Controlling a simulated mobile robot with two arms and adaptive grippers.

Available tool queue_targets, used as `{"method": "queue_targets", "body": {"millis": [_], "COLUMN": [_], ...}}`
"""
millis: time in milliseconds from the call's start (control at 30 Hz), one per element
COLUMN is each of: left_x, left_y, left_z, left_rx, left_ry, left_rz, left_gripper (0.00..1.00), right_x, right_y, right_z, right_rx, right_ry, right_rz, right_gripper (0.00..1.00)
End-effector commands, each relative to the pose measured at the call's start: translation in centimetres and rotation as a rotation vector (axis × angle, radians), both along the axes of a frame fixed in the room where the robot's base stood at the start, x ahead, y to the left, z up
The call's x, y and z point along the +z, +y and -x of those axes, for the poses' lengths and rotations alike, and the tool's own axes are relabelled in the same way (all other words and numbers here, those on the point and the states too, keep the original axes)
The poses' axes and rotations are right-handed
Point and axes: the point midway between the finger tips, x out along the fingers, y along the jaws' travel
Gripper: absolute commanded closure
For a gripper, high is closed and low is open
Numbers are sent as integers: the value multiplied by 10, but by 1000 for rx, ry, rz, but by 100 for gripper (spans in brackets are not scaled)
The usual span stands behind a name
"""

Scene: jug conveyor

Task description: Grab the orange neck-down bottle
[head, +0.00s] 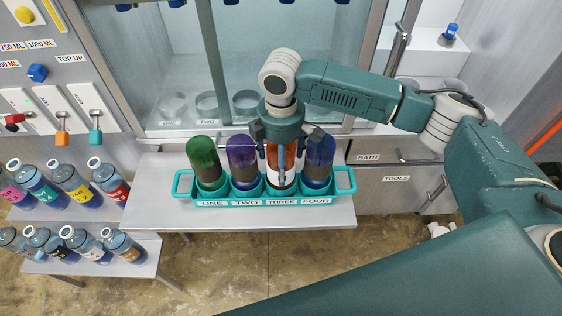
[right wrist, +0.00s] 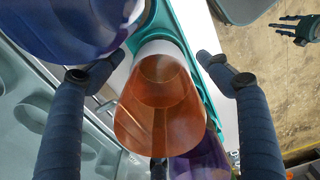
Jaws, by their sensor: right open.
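The orange neck-down bottle (head: 272,160) stands in slot three of a teal carrier (head: 240,200), with a white band low on it. In the right wrist view the orange bottle (right wrist: 160,105) shows its base end and white band between the two fingers. My right gripper (head: 283,148) is over this bottle from above and partly hides it. In the right wrist view the right gripper (right wrist: 160,58) is open, one finger on each side of the bottle, with visible gaps. I do not see my left gripper in the head view.
In the carrier, a green bottle (head: 204,160), a purple bottle (head: 241,160) and a blue bottle (head: 319,160) stand close by. The carrier sits on a grey shelf (head: 160,205) before a glass-fronted cabinet. Several labelled bottles (head: 75,182) stand at the left.

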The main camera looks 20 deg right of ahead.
Motion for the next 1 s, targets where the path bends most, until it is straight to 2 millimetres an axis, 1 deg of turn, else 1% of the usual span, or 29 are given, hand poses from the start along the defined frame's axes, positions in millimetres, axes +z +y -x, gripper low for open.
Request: {"method": "queue_targets", "body": {"millis": [33, 100, 233, 267, 300, 367, 400, 467, 500, 800, 867, 1000], "left_x": [1, 2, 1, 1, 1, 1, 1, 0, 0, -1, -1, -4], "left_y": [-1, -1, -1, -1, -1, 0, 0, 0, 0, 0, 0, 0], "left_z": [-7, -12, -11, -11, -9, -7, -5, -2, 0, 3, 3, 3], "left_rx": [0, 0, -1, -1, -1, -1, -1, -1, -1, -1, -1, -1], "left_ry": [-10, -18, -17, -16, -14, -10, -7, -3, -1, 5, 4, 4], "left_rz": [1, 2, 2, 1, 2, 1, 0, 1, 0, -1, -1, -1], "left_gripper": [60, 60, 60, 60, 60, 60, 60, 60, 60, 60, 60, 60], "right_x": [-1, -2, -2, -2, -2, -2, -2, -2, -2, 0, 3, 17], "right_y": [0, 0, 0, 0, 0, 0, 0, 0, 0, 0, 1, 1], "right_z": [0, 0, 0, 0, 0, 0, 0, 0, 0, 0, -1, -2], "right_rx": [0, 0, 0, 0, 0, 0, 0, 0, 0, 0, 0, 0], "right_ry": [-1, -1, -1, -1, -1, -1, -1, -1, -1, -2, -2, -5], "right_rz": [0, 0, 0, 0, 0, 0, 0, 0, 0, -1, -1, -3], "right_gripper": [23, 23, 23, 29, 37, 49, 57, 69, 72, 72, 72, 72]}}
